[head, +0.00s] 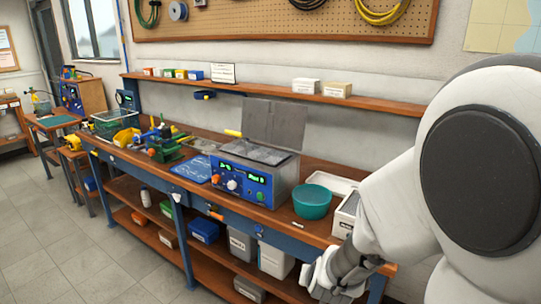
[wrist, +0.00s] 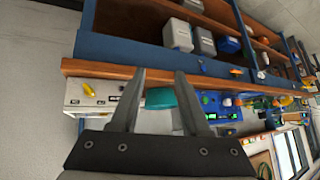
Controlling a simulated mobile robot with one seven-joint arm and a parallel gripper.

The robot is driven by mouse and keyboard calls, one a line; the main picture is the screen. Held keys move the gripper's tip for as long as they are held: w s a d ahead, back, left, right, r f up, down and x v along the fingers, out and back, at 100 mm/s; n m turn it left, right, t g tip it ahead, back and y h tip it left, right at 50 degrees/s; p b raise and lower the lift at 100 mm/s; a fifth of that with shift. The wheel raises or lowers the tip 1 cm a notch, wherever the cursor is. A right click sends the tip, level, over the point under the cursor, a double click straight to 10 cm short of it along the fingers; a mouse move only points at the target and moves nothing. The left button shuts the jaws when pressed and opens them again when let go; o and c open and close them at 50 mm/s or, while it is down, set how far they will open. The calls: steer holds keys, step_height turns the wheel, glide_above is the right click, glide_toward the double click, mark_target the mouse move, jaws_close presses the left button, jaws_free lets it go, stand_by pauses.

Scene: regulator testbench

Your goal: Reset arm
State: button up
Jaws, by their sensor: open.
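My gripper (wrist: 158,100) shows in the wrist view with its two grey fingers spread apart and nothing between them that it holds. In the head view my arm fills the right side, and my gripper hangs at the bottom, near the right end of the workbench (head: 318,228). The wrist view is turned so that the bench's lower shelf (wrist: 215,15) shows at the top. The teal bowl (wrist: 160,98) appears beyond the fingers, apart from them.
A blue-fronted test unit (head: 245,178) with an open lid stands mid-bench, left of the teal bowl (head: 312,203). A white-and-grey box (head: 346,215) is partly hidden by my arm. Bins (head: 273,260) sit on the lower shelf. The floor (head: 60,240) at left is clear.

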steer(key=s+r+n+g+y+p, duration=0.1)
steer(key=s+r, duration=0.3)
steer(key=r, duration=0.2)
steer(key=s+r+n+y, duration=0.1)
steer(key=s+r, duration=0.2)
steer(key=r, duration=0.3)
steer(key=s+d+r+g, duration=0.1)
steer(key=s+d+r, duration=0.1)
steer(key=s, duration=0.4)
steer(key=s+d+r+n+h, duration=0.1)
steer(key=s+r, duration=0.3)
steer(key=s, duration=0.2)
steer(key=shift+d+r+g+h+p, duration=0.15)
steer(key=shift+d+g+h+p, duration=0.15)
steer(key=shift+d+g+p, duration=0.1)
